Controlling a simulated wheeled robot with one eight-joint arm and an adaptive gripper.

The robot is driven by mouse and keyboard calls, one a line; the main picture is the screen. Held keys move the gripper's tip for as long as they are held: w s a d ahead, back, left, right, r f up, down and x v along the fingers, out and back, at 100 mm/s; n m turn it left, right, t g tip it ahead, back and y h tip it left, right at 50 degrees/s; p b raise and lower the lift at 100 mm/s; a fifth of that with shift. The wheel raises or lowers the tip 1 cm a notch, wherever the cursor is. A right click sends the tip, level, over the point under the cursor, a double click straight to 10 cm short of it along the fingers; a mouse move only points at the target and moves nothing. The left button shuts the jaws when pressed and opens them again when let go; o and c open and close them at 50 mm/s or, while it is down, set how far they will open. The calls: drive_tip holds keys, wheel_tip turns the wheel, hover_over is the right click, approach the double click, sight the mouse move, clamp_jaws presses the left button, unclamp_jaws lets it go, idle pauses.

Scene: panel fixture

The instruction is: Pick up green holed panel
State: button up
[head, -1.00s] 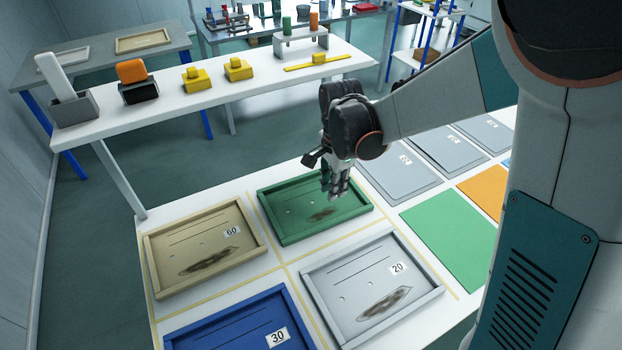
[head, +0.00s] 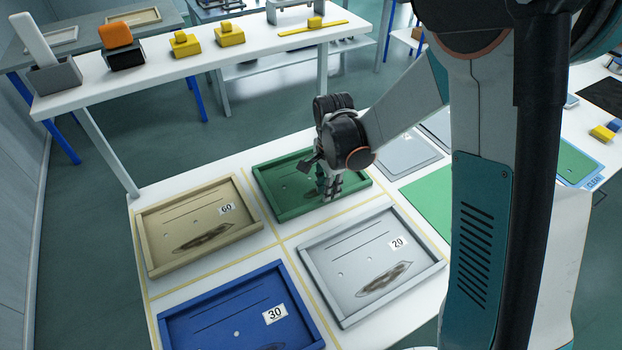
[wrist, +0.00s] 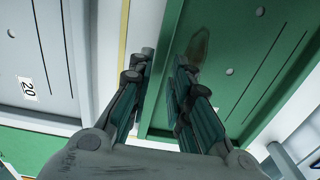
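The green holed panel (head: 280,190) lies on the white table as a shallow framed tray with small holes, slots and a dark smudge. It also fills the right of the wrist view (wrist: 255,75). My gripper (head: 330,194) points down at the panel's near right part in the head view and hides some of it. In the wrist view my gripper (wrist: 160,75) has its two fingers apart, with the panel's green side rim between them. The fingers do not look closed on the rim. Whether either finger touches it, I cannot tell.
A beige panel marked 60 (head: 187,216), a blue panel marked 30 (head: 230,320) and a grey panel marked 20 (head: 350,275) lie close around, separated by yellow lines. A flat green sheet (head: 430,200) lies to the right. A raised white shelf (head: 255,65) stands behind.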

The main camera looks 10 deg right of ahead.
wheel_tip(320, 180, down, 4)
drive_tip(key=shift+r+b, duration=0.25)
drive_tip(key=shift+b, duration=0.35)
clamp_jaws()
drive_tip(key=shift+r, duration=0.1)
